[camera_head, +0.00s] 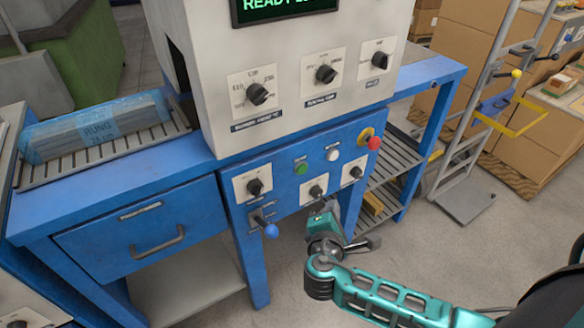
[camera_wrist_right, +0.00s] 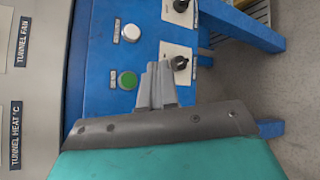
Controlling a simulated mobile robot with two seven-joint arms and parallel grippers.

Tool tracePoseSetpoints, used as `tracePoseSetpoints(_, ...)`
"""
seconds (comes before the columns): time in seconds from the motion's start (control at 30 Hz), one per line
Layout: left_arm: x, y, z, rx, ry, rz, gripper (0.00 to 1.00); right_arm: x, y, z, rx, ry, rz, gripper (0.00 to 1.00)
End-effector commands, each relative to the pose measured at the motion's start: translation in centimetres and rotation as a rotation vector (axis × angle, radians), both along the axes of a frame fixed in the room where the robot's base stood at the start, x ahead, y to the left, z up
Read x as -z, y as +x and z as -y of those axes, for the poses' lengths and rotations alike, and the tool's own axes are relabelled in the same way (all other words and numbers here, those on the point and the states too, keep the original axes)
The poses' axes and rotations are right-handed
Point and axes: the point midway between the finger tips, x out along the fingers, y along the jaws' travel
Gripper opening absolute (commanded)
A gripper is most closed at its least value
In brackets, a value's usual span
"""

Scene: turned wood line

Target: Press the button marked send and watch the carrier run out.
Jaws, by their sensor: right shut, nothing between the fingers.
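A blue front panel (camera_head: 285,200) carries a green button (camera_head: 300,168), a white button (camera_head: 332,155) and a red mushroom knob (camera_head: 374,143) on a yellow ring. Their small labels are too small to read, so I cannot tell which is send. My right gripper (camera_head: 326,204) is shut and empty, low in front of the panel by the lower middle switch. In the right wrist view its fingers (camera_wrist_right: 158,82) appear just beside the green button (camera_wrist_right: 128,80); the white button (camera_wrist_right: 131,33) is above. Contact with the panel cannot be told. I cannot identify the carrier.
A film-wrapped bundle marked RUNG (camera_head: 97,128) lies on the left rollers. Rotary switches (camera_head: 257,94) sit on the grey housing, and a blue-balled lever (camera_head: 271,231) juts out below. A drawer (camera_head: 145,230) is at left. Boxes and a hand truck (camera_head: 465,200) stand right.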

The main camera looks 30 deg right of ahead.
Motion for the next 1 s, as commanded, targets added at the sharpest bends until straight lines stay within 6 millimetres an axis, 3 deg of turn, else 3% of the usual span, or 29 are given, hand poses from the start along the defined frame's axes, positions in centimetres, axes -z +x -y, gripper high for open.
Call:
tracePoseSetpoints(0.17,0.2,0.0,0.0,0.001,0.000,-0.004,0.59,-0.9,0.3,0.5,0.012,-0.067,0.013,0.00)
tracePoseSetpoints(0.57,0.5,-0.1,-0.1,0.000,0.001,-0.005,0.59,-0.8,0.7,0.5,0.011,-0.065,0.016,0.00)
tracePoseSetpoints(1.0,2.3,0.1,0.8,0.012,-0.016,-0.015,0.59,-0.6,6.2,0.0,0.010,-0.063,0.017,0.00)
